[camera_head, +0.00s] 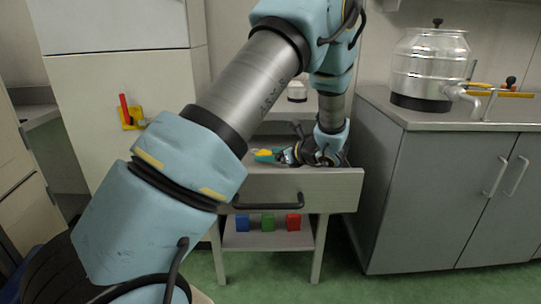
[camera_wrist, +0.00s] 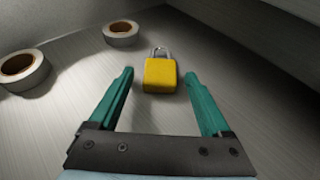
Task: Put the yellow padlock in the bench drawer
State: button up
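The bench drawer (camera_head: 333,190) is pulled out, with its dark handle (camera_head: 270,206) at the front. The yellow padlock (camera_wrist: 160,75) appears to lie on the drawer's pale floor, its shackle pointing away from my gripper. In the head view only a little of the padlock (camera_head: 264,153) shows above the drawer front. My gripper (camera_wrist: 158,77) is low inside the drawer. Its green fingers are open, one on each side of the padlock near their tips, with a visible gap on both sides. The drawer front hides the padlock's underside in the head view.
Two tape rolls, one farther (camera_wrist: 120,41) and one nearer (camera_wrist: 39,82), lie left of the padlock. A drawer wall (camera_wrist: 262,45) rises to the right. Blue (camera_head: 242,223), green (camera_head: 267,222) and red (camera_head: 293,222) blocks sit on the shelf below. A steel tank (camera_head: 430,62) stands on the right counter.

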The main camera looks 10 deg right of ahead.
jog(key=shift+r, duration=0.2)
jog(key=v, duration=1.2)
